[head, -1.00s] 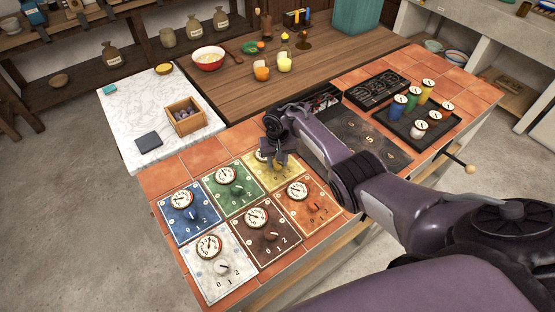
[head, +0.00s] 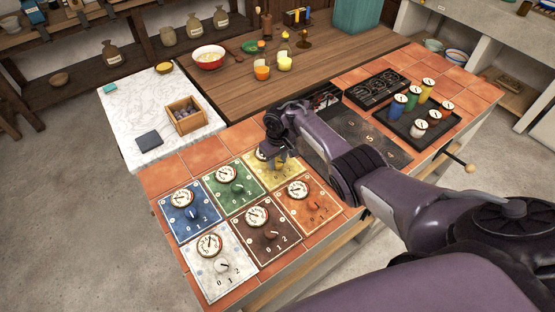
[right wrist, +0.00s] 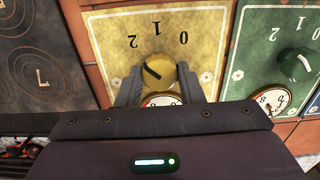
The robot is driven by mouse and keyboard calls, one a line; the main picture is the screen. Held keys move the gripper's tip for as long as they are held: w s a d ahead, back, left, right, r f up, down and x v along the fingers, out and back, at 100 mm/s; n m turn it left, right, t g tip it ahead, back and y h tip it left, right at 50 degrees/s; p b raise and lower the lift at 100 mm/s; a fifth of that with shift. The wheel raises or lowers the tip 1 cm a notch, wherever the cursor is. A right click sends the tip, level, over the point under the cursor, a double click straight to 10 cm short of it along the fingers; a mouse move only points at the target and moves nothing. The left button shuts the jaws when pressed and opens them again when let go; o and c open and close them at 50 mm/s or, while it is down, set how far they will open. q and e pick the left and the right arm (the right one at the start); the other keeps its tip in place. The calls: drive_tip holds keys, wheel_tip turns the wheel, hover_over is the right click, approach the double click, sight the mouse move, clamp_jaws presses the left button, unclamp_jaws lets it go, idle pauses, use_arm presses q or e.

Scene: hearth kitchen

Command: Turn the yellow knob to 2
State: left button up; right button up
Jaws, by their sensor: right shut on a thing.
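The yellow panel (head: 290,180) lies at the back right of the group of knob panels, marked 0, 1 and 2. In the right wrist view it appears upside down, and its yellow knob (right wrist: 160,73) carries a dark pointer line slanting up and left, roughly toward the 2. My right gripper (head: 277,160) is over this panel. In the right wrist view its two fingers stand on either side of the knob and are shut on it. The panel's dial (right wrist: 163,99) is partly hidden by the gripper. My left gripper is not in view.
Beside it are the green panel (head: 248,197), orange panel (head: 325,218), blue panel (head: 178,225), brown panel (head: 272,256) and white panel (head: 232,284), each with a knob and dial. A dark hob (head: 375,150) lies right of the yellow panel, beneath my right arm.

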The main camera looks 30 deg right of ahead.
sight(278, 162)
drive_tip(key=o, duration=1)
drive_tip(key=shift+c, duration=0.2)
wheel_tip(278, 162, up, 8)
drive_tip(key=shift+f+p, duration=0.1)
drive_tip(key=shift+p, duration=1)
drive_tip(key=shift+s, duration=0.1)
